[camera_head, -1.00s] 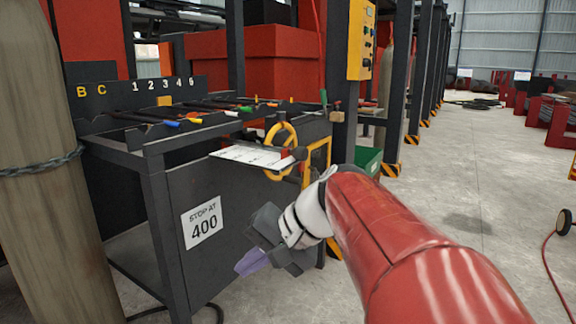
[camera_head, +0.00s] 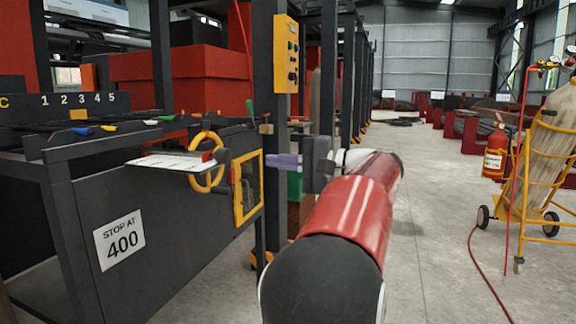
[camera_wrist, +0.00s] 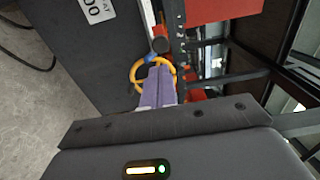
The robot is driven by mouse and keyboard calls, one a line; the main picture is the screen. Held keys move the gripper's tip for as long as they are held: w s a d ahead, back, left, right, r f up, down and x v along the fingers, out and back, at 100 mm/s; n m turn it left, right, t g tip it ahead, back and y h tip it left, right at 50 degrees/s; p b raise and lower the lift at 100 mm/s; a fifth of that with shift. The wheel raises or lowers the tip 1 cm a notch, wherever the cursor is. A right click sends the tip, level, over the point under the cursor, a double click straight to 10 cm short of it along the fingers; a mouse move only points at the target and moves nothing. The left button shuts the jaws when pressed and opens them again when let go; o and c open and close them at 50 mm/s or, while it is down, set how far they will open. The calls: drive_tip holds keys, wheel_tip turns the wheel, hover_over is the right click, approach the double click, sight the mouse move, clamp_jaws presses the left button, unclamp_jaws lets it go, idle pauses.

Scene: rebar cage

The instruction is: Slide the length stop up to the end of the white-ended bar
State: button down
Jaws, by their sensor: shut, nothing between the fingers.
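My gripper (camera_head: 284,161) is shut and empty, its purple fingers pointing left, in front of the yellow-framed panel (camera_head: 247,187) at the bench's right end. The wrist view shows the purple fingers (camera_wrist: 160,87) together, pointing toward the yellow handwheel (camera_wrist: 152,72). On the dark bench (camera_head: 62,147) lie bars with coloured ends: a blue end (camera_head: 83,130), a yellow end (camera_head: 109,128), a white end (camera_head: 151,122) and a green end (camera_head: 166,118). The handwheel (camera_head: 206,162) stands by a white sheet (camera_head: 168,162). I cannot make out which part is the length stop.
A "STOP AT 400" sign (camera_head: 119,240) is on the bench front. A yellow control box (camera_head: 286,54) hangs on a dark post right of the bench. A gas cylinder trolley (camera_head: 538,165) stands at the right.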

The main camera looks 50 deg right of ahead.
sight(228, 157)
drive_tip(key=x, duration=0.9)
drive_tip(key=shift+w+a, duration=0.3)
drive_tip(key=shift+w, duration=0.35)
drive_tip(key=shift+s, duration=0.15)
